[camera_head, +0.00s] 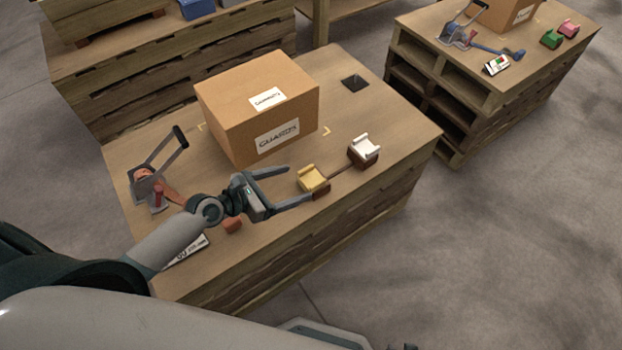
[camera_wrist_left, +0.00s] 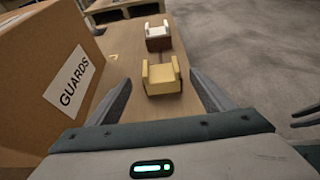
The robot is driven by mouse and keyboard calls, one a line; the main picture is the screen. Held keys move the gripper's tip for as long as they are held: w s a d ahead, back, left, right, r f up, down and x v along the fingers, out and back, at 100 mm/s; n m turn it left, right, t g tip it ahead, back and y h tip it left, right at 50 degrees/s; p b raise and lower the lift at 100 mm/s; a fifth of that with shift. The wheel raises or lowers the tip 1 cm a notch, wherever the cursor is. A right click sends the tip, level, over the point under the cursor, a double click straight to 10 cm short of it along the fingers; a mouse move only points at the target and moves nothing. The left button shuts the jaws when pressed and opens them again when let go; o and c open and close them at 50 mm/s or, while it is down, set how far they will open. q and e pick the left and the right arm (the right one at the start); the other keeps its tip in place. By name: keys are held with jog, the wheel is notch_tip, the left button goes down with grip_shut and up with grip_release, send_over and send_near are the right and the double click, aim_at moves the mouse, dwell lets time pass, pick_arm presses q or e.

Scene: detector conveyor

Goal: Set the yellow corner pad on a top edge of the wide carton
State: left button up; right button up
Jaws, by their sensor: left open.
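The yellow corner pad (camera_head: 312,178) sits at the front right of the near pallet top, on or against a brown block. It also shows in the left wrist view (camera_wrist_left: 162,77), between and beyond my fingers. The wide carton (camera_head: 259,110) stands closed on the pallet top, with white labels reading GUARDS; its labelled side fills the left of the wrist view (camera_wrist_left: 60,85). My left gripper (camera_head: 300,185) is open and empty, its fingers pointing at the yellow pad, one on each side of its line.
A white corner pad (camera_head: 364,149) on a brown block sits just beyond the yellow one. A strapping tool (camera_head: 157,180) and a small orange-brown block (camera_head: 233,226) lie left on the pallet top (camera_head: 310,232). Another loaded pallet (camera_head: 480,65) stands back right.

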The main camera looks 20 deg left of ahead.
aim_at(320, 174)
dwell(0.3)
pick_arm(q)
jog(key=shift+w+d+f, duration=0.1)
jog(key=shift+w+d, duration=0.25)
jog(key=shift+w, duration=0.1)
jog(key=shift+x, duration=2.05)
jog(key=shift+d, duration=0.1)
jog(key=c, duration=1.2)
